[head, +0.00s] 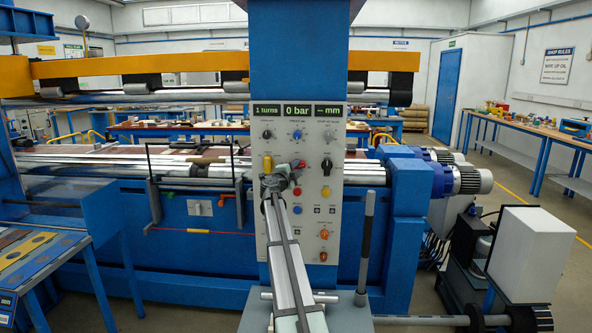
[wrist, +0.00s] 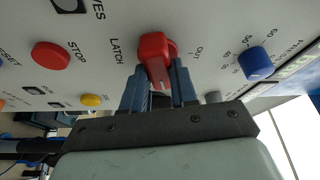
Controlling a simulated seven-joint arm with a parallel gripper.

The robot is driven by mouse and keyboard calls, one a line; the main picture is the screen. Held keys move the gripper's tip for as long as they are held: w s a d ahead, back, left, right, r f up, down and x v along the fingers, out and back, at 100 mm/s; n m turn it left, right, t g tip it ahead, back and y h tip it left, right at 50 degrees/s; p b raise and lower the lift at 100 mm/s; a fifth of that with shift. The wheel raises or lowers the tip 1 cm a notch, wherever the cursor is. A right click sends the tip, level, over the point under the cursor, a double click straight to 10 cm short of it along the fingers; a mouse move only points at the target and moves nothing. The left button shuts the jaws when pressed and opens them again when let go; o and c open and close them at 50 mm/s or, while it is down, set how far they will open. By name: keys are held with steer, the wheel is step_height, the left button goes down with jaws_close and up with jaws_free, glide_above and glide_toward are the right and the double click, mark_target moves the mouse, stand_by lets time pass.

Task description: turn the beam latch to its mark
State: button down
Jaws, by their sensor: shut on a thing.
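The beam latch is a red knob (wrist: 156,52) on the grey control panel (head: 335,235), with a pale line on its near end. In the wrist view it sits between the labels LATCH and OUT. My gripper (wrist: 159,76) is shut on this knob, a finger on each side. In the head view my gripper (head: 282,178) is against the panel's middle, and only a bit of red (head: 302,163) shows beside it. I cannot make out the mark clearly.
A red STOP button (wrist: 52,55), a yellow button (wrist: 92,100) and a blue knob (wrist: 256,63) surround the latch. A black knob (head: 327,165) is to the right. Displays above read 1 turns, 0 bar and -- mm. An upright dark lever (head: 366,240) stands in front, right of my arm.

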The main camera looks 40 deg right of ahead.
steer(key=shift+r+m+g+y, duration=0.1)
steer(key=shift+m+g+y, duration=0.3)
steer(key=shift+m, duration=1.2)
steer(key=c, duration=0.9)
jaws_free()
steer(key=v, duration=1.3)
steer(key=shift+s+a, duration=0.25)
steer(key=shift+a, duration=0.1)
